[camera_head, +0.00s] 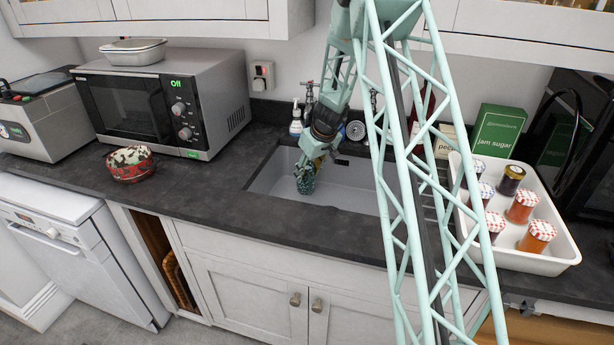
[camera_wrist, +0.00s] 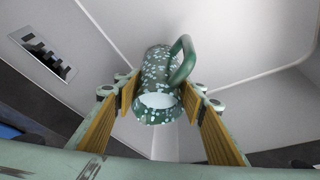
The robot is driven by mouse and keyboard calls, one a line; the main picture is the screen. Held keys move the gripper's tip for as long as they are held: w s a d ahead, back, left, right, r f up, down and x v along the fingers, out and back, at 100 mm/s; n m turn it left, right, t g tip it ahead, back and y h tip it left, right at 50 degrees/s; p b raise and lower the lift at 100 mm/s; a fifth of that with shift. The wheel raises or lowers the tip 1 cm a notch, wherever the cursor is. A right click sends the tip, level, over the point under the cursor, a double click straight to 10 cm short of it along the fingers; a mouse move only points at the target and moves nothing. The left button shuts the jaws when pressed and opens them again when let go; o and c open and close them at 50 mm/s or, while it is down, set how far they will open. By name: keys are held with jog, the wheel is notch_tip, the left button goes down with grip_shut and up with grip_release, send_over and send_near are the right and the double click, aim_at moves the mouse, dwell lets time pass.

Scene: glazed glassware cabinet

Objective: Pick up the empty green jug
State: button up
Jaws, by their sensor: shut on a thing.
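The green jug (camera_head: 305,182) is speckled with pale spots and is in the sink (camera_head: 345,185), low in its left part. In the wrist view the jug (camera_wrist: 158,72) lies between my two fingers, with its round mouth toward the camera and its green handle on the right. The inside looks pale and plain, with no contents to be made out. My gripper (camera_head: 312,163) reaches down into the sink and is shut on the jug; its ridged yellow pads also show in the wrist view (camera_wrist: 160,92). I cannot tell whether the jug touches the sink floor.
A white tray (camera_head: 570,250) of several lidded jars stands right of the sink. A soap bottle (camera_head: 296,120) and taps stand behind it. A microwave (camera_head: 165,100) and a patterned red tin (camera_head: 128,165) are on the left. The dark worktop (camera_head: 215,190) left of the sink is clear.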

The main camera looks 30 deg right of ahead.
jog(key=shift+r, duration=0.3)
jog(key=s+a+r+b, duration=0.1)
jog(key=s+a+r, duration=0.1)
jog(key=s, duration=0.5)
jog(key=s+a+r+b, duration=0.2)
jog(key=s, duration=0.6)
jog(key=shift+a+r+b, duration=0.15)
jog(key=shift+a+b, duration=0.05)
jog(key=shift+b, duration=0.1)
dwell(1.6)
jog(key=shift+s, duration=0.2)
dwell(0.5)
jog(key=shift+r, duration=0.1)
dwell(0.3)
